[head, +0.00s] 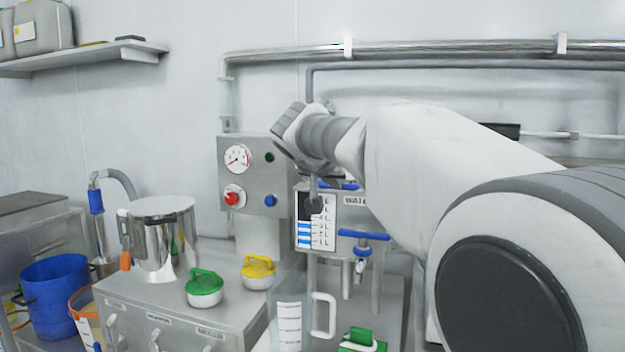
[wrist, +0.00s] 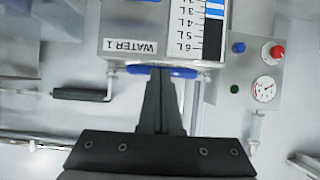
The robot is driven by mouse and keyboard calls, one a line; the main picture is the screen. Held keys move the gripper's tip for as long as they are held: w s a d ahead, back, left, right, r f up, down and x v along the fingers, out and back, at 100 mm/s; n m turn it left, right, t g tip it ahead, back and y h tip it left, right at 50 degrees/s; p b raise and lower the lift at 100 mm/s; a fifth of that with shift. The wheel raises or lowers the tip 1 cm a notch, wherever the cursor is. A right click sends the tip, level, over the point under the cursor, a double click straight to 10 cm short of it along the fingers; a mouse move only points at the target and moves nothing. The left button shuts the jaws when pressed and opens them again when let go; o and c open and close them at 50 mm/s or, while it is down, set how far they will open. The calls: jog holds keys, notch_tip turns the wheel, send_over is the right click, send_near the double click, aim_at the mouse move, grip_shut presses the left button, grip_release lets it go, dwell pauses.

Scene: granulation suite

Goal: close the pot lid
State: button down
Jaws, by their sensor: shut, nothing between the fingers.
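A shiny steel pot (head: 160,240) stands on the left end of the steel cabinet in the head view, with a side handle and an orange tab on its left. Its top looks pale and flat; I cannot tell a lid from an open rim there. The pot does not show in the wrist view. My gripper (wrist: 161,76) is shut and empty. In the wrist view its fingertips reach a blue handle (wrist: 185,72) on the water tank (wrist: 133,47); I cannot tell whether they touch. In the head view my arm is at the tank, well right of the pot.
A green-handled lid (head: 204,288) and a yellow-handled lid (head: 258,272) sit on the cabinet (head: 180,315) right of the pot. A gauge panel (head: 250,170) stands behind. A clear jug (head: 290,315) is in front. A blue bucket (head: 55,290) is at left.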

jog(key=shift+f, duration=0.5)
jog(key=shift+r, duration=0.1)
